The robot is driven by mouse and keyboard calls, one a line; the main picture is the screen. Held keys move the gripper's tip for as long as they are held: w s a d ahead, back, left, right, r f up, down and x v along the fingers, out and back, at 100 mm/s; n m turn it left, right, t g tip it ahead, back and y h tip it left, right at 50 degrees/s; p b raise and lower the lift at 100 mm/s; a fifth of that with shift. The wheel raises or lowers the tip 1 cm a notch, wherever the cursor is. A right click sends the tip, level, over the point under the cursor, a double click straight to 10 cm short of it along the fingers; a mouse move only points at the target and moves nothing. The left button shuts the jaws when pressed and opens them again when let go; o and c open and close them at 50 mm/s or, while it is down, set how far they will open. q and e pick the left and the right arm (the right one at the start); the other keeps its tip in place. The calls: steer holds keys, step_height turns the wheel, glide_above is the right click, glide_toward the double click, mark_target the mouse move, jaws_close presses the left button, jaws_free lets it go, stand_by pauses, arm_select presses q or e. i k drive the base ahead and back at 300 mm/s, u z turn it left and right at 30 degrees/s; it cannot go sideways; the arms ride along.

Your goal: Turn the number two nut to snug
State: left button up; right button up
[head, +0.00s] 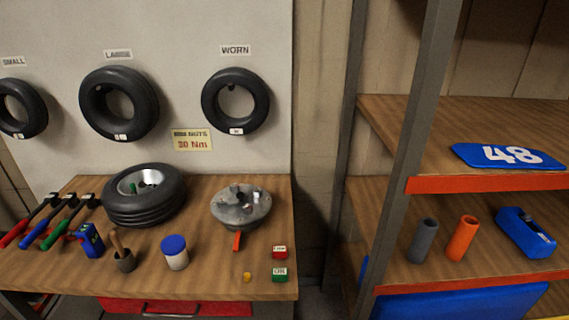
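Neither of my grippers shows in the head view. A grey round metal hub (230,209) sits on the right part of the wooden workbench, with several small upright pieces on its top and an orange handle (237,241) below its front. Number marks on it are too small to read, so I cannot tell which piece is the number two nut. Long-handled tools with red (14,233), blue (48,235) and green (66,230) handles lie at the bench's left. A sign (193,140) above the bench reads 30 Nm.
A tyre with a silver rim (145,208) lies left of the hub. A blue device (92,240), a mortar-like cup (125,262), a blue-lidded jar (175,255), a yellow piece (247,277), and red (280,252) and green (280,274) blocks stand in front. A shelf (400,270) stands right.

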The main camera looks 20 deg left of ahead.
mark_target(222, 203)
steer(key=u, duration=0.55)
steer(key=k, duration=1.3)
steer(key=z, duration=0.2)
steer(key=i, duration=1.75)
steer(key=u, duration=0.55)
